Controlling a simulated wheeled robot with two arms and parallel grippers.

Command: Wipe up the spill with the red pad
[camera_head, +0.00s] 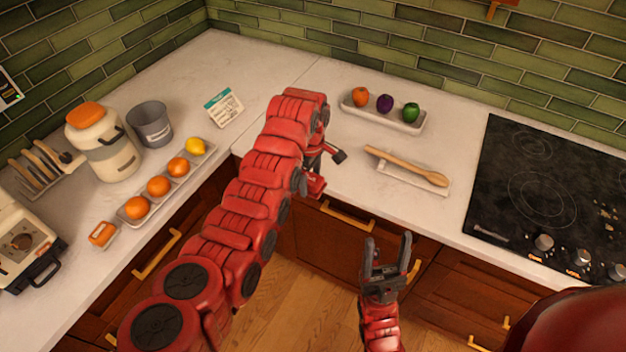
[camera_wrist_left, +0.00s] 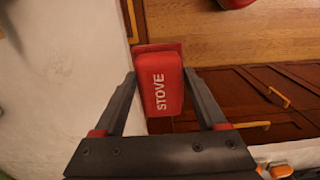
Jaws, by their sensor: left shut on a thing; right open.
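A red pad (camera_wrist_left: 160,84) with the white word STOVE sits between the two dark fingers of my left gripper (camera_wrist_left: 159,73) in the left wrist view. The gripper is shut on it. In the head view the pad (camera_head: 315,186) shows as a small red piece below the end of my left arm, at the counter's front edge. My left gripper (camera_head: 322,168) is partly hidden there by my own arm. My right gripper (camera_head: 387,243) is open and empty, in front of the drawers. I cannot make out a clear spill; a few pale specks lie on the black stove top (camera_head: 530,180).
A wooden spoon (camera_head: 410,167) on a white rest and a tray (camera_head: 382,121) with coloured fruit lie on the counter left of the stove. A grey pot (camera_head: 150,125), a jar (camera_head: 103,145) and a fruit tray (camera_head: 165,190) stand on the left counter.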

